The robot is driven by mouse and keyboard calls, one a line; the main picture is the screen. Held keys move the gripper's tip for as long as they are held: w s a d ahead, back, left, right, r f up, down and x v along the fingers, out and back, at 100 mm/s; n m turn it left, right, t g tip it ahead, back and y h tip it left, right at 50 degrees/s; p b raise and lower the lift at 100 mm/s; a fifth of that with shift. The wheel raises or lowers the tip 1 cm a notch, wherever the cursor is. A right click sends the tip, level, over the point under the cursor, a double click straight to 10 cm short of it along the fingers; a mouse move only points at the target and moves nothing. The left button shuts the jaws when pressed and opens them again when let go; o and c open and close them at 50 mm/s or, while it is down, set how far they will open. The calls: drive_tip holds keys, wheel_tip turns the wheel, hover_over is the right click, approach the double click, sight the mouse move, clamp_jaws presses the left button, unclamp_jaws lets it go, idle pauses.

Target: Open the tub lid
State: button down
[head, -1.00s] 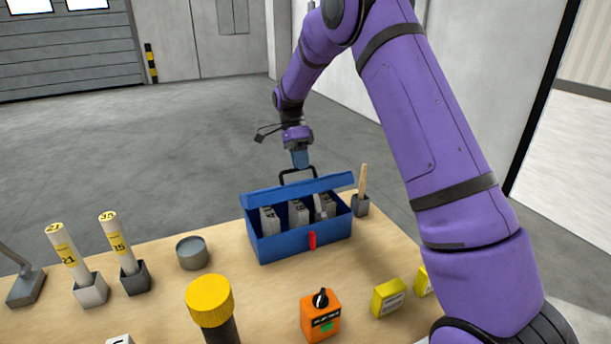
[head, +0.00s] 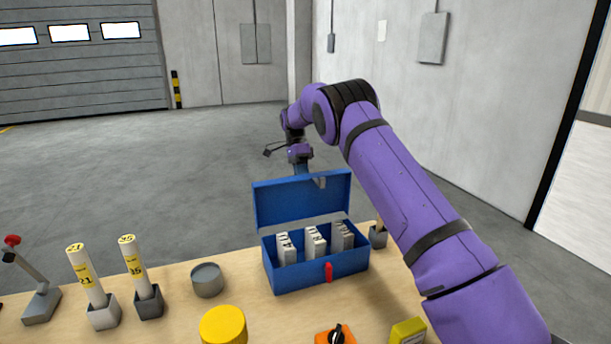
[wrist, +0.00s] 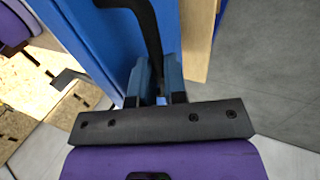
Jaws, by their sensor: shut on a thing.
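The tub is a blue box (head: 315,283) on the wooden table, with a red latch (head: 328,272) on its front. Its blue lid (head: 302,203) stands raised at the back, near upright. Several grey numbered blocks (head: 314,243) stand inside the tub. My gripper (head: 301,168) is behind the lid's top edge, its fingertips mostly hidden by the lid in the head view. In the wrist view my gripper (wrist: 160,92) is shut on the lid's black handle (wrist: 150,35), beside the blue lid face (wrist: 100,40).
Two white rolls (head: 87,276) in holders, a grey round tin (head: 207,279) and a lever (head: 38,290) stand to the left. A yellow cap (head: 223,326), an orange switch box (head: 336,336) and a yellow block (head: 408,331) are in front. A holder (head: 378,237) stands right of the tub.

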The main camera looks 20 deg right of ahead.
drive_tip(key=shift+w+f, duration=1)
drive_tip(key=shift+f, duration=0.1)
drive_tip(key=c, duration=1.2)
unclamp_jaws()
drive_tip(key=shift+o, duration=0.2)
drive_tip(key=shift+r, duration=0.15)
drive_tip(key=shift+w+r, duration=0.1)
drive_tip(key=s+r, duration=0.2)
drive_tip(key=s, duration=0.6)
drive_tip(key=s+a+r, duration=0.1)
drive_tip(key=s+r, duration=0.1)
drive_tip(key=s, duration=0.6)
drive_tip(key=shift+a+r, duration=0.15)
drive_tip(key=shift+r, duration=0.3)
